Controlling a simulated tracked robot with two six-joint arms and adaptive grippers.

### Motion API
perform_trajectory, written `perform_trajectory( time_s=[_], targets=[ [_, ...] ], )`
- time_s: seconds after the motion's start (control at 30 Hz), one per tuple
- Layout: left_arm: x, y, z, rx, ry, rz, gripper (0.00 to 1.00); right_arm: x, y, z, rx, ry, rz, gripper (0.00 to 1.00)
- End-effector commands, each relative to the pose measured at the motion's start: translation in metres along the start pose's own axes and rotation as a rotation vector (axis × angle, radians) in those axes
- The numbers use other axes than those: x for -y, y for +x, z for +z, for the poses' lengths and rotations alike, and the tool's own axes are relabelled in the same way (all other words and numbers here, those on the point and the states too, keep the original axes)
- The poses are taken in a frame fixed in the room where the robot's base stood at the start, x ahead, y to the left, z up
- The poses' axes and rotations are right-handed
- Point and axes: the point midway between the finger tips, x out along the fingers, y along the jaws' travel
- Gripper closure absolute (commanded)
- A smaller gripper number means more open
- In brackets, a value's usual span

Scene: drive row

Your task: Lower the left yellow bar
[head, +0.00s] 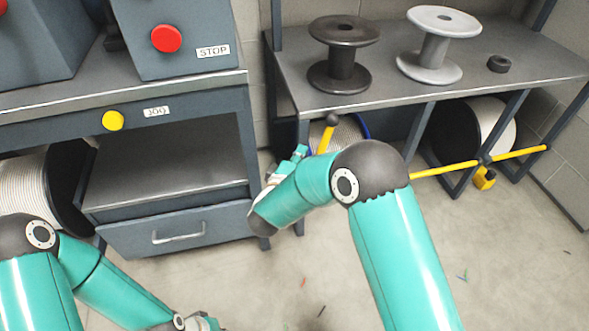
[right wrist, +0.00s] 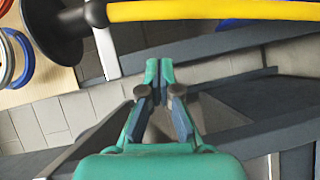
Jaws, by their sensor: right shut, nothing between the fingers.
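The left yellow bar (head: 326,138) shows as a short, steep stretch with a dark knob (head: 332,118) at its upper end, in front of the bench at centre. My right arm hides its lower part. In the right wrist view the yellow bar (right wrist: 210,11) crosses the top, with the knob (right wrist: 96,13) at its left end. My right gripper (right wrist: 158,72) is shut and empty, its tips below the bar in the picture and apart from it. In the head view it is small (head: 298,154), left of the bar. My left gripper (head: 202,322) is partly cut off at the bottom edge; its jaws are unclear.
A second yellow bar (head: 450,169) lies nearly level across the right bay, with a yellow padlock-like piece (head: 484,179). Spools (head: 343,66) stand on the bench (head: 390,92). A drawer cabinet (head: 170,232) stands left. The floor (head: 500,270) at right is mostly clear.

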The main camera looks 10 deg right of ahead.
Motion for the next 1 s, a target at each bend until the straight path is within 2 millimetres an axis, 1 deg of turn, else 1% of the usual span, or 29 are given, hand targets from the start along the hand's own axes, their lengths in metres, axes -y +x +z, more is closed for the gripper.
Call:
perform_trajectory(
  time_s=[0.03,0.1,0.2,0.3,0.5,0.73,0.77,1.0],
  targets=[
    [0.002,0.006,0.0,0.0,0.0,0.0,1.0,0.003,0.012,0.001,0.003,0.003,0.002,1.0],
    [0.004,0.01,0.0,0.0,0.0,0.0,1.0,0.003,0.024,0.004,0.004,0.002,0.002,1.0],
    [0.006,0.016,0.0,0.0,0.0,0.0,1.0,0.002,0.034,0.016,0.002,0.002,0.0,1.0],
    [0.007,0.019,0.0,0.0,0.0,0.0,1.0,0.002,0.041,0.023,0.0,0.001,0.0,1.0],
    [0.008,0.021,0.0,0.0,0.0,0.0,1.0,0.001,0.046,0.028,-0.002,0.001,-0.001,1.0],
    [0.007,0.021,0.0,0.0,0.0,0.0,1.0,0.0,0.046,0.028,-0.003,0.001,-0.002,1.0],
    [0.008,0.021,0.0,0.0,-0.001,0.0,1.0,-0.001,0.048,0.031,-0.003,0.001,-0.002,1.0],
    [0.006,0.018,0.0,0.0,0.0,0.0,1.0,-0.001,0.048,0.026,-0.011,0.017,-0.013,1.0]
  ],
)
